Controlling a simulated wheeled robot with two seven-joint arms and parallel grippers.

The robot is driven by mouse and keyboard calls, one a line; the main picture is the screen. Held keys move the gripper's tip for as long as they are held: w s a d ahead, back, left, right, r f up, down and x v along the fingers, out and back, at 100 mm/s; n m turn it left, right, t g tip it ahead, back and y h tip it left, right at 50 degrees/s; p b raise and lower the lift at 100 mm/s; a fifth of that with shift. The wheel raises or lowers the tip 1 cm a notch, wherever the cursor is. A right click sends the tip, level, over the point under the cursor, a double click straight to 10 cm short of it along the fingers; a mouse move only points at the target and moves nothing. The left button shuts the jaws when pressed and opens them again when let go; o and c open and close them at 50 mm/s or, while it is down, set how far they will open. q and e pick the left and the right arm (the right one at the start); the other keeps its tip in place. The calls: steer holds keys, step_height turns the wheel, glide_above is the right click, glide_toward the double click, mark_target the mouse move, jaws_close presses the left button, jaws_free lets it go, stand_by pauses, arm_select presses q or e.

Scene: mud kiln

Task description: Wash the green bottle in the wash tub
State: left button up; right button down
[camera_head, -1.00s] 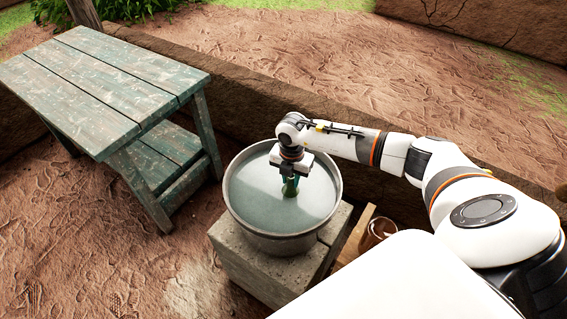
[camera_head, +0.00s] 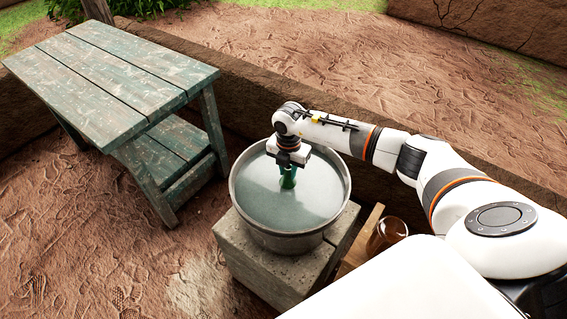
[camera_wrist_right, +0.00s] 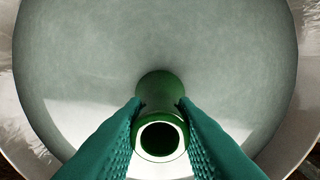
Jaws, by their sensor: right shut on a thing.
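The green bottle (camera_head: 288,179) is upright in the water of the metal wash tub (camera_head: 236,204), its lower part in or at the water. My right gripper (camera_head: 289,170) points down from above and is shut on the bottle near its top. In the right wrist view, the two green textured fingers (camera_wrist_right: 160,128) press on both sides of the bottle (camera_wrist_right: 160,92), with its round open mouth facing the camera. The tub's water (camera_wrist_right: 90,60) surrounds it there. My left gripper is not in view.
The tub stands on concrete blocks (camera_head: 262,264). A weathered green wooden table (camera_head: 110,80) with a lower shelf stands at the left. A brown glass-like jar (camera_head: 385,236) sits by a wooden crate at the right. A low mud wall (camera_head: 240,90) runs behind.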

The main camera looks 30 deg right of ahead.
steer(key=shift+s+d+r+p, duration=0.15)
steer(key=shift+s+d+p, duration=0.15)
steer(key=shift+s, duration=0.25)
steer(key=shift+s+d+r+p, duration=0.1)
steer(key=shift+s+d+p, duration=0.1)
steer(key=shift+s+p, duration=0.25)
steer(key=w+b, duration=0.1)
steer(key=w+a+b, duration=0.1)
steer(key=w, duration=0.1)
steer(key=shift+a+f+b, duration=0.2)
steer(key=shift+f+b, duration=0.2)
steer(key=shift+w+a+r+b, duration=0.15)
steer(key=shift+w+a+b, duration=0.15)
steer(key=shift+w, duration=0.3)
steer(key=shift+s+d+r, duration=0.1)
steer(key=shift+s+d, duration=0.05)
steer(key=shift+s, duration=0.05)
steer(key=s+p, duration=0.1)
steer(key=s+d+p, duration=0.1)
steer(key=s+p, duration=0.1)
steer(key=s+d+p, duration=0.1)
steer(key=s, duration=0.1)
steer(key=shift+s, duration=0.1)
